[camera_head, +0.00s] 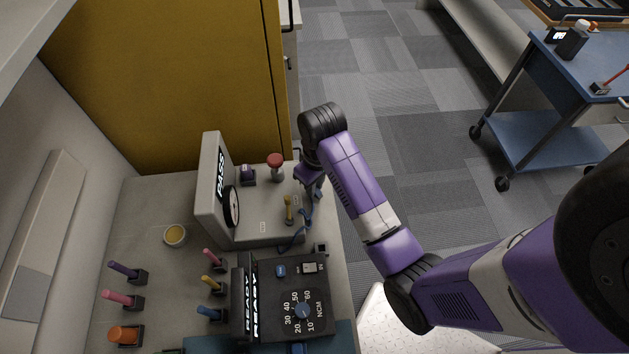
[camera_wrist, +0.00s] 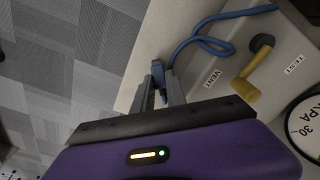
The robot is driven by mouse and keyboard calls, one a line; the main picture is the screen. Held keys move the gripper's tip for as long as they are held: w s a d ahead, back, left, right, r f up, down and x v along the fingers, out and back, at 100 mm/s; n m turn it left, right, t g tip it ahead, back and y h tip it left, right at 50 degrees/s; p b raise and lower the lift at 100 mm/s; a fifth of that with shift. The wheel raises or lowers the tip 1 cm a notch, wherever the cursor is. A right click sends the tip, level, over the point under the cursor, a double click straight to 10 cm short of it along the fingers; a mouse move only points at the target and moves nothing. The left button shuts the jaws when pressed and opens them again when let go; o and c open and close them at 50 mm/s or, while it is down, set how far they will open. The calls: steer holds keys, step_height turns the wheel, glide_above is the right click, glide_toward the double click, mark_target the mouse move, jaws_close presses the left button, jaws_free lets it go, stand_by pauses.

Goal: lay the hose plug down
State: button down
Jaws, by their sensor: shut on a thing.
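My gripper (camera_head: 313,186) is over the right end of a grey tester box (camera_head: 262,232) with an upright panel marked PASS. In the wrist view my gripper (camera_wrist: 158,88) is shut on the blue hose plug (camera_wrist: 158,72) at its fingertips. A thin blue hose (camera_wrist: 205,42) loops from the plug across the box top; it also shows in the head view (camera_head: 304,219). The plug is beside the box's edge in the wrist view. Whether it touches any surface I cannot tell.
A yellow valve handle (camera_head: 289,210), a red knob (camera_head: 275,161) and a round gauge (camera_head: 231,206) are close by. A black READY unit (camera_head: 290,300) is in front.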

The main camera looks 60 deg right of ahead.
steer(key=shift+f, duration=0.25)
steer(key=c, duration=1.3)
jaws_free()
steer(key=r, duration=0.6)
steer(key=shift+s+r+p, duration=0.25)
steer(key=shift+p, duration=0.1)
steer(key=shift+r+p, duration=0.65)
steer(key=shift+p, duration=0.1)
steer(key=shift+s, duration=0.1)
